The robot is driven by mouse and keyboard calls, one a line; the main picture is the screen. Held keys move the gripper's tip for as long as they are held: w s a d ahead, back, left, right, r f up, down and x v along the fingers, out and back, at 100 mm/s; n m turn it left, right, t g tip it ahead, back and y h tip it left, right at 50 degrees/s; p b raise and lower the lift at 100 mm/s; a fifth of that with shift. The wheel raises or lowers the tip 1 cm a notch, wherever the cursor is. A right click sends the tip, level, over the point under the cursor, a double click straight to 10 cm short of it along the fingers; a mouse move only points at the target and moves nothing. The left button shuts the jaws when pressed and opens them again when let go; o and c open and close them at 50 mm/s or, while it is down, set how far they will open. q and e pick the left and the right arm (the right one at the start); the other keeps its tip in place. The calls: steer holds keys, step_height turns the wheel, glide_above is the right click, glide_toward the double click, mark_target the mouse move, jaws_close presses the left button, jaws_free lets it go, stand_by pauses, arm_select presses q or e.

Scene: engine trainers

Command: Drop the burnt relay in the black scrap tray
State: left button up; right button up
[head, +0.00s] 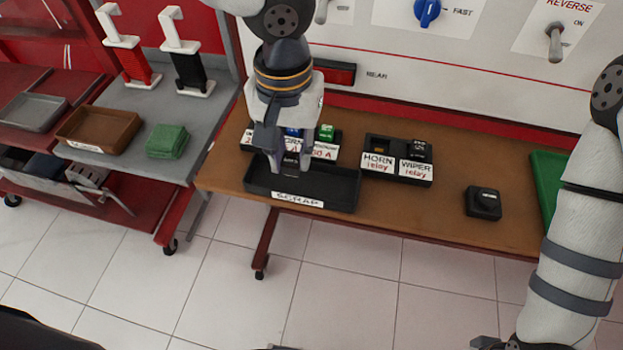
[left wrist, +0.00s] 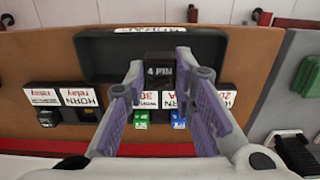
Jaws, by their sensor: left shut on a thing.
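The black scrap tray (head: 343,194), labelled SCRAP, sits at the front left edge of the brown bench; in the left wrist view the tray (left wrist: 105,58) lies beyond the fingertips. My left gripper (head: 289,163) points down over the tray. It is shut on a small black relay marked 4 PIN (left wrist: 160,73), which shows between the fingertips in the left wrist view. Burn marks on it cannot be made out. The relay appears over the tray's inside; its exact height is unclear. My right gripper (head: 490,343) shows only partly at the bottom edge.
Behind the tray is a fuse holder with blue and green fuses (head: 326,132). To its right stand the HORN and WIPER relay holder (head: 398,160), a small black block (head: 483,204) and a green tray (head: 548,175).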

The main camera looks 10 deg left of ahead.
arm_select(q)
step_height(320, 180, down, 4)
steer(key=shift+r+b, duration=0.1)
steer(key=shift+b, duration=0.3)
arm_select(e)
steer(key=shift+s+f+g, duration=0.3)
steer(key=shift+s+f, duration=0.3)
steer(key=shift+s, duration=0.05)
arm_select(q)
steer(key=o, duration=1.1)
steer(key=shift+r, duration=0.1)
step_height(320, 180, up, 12)
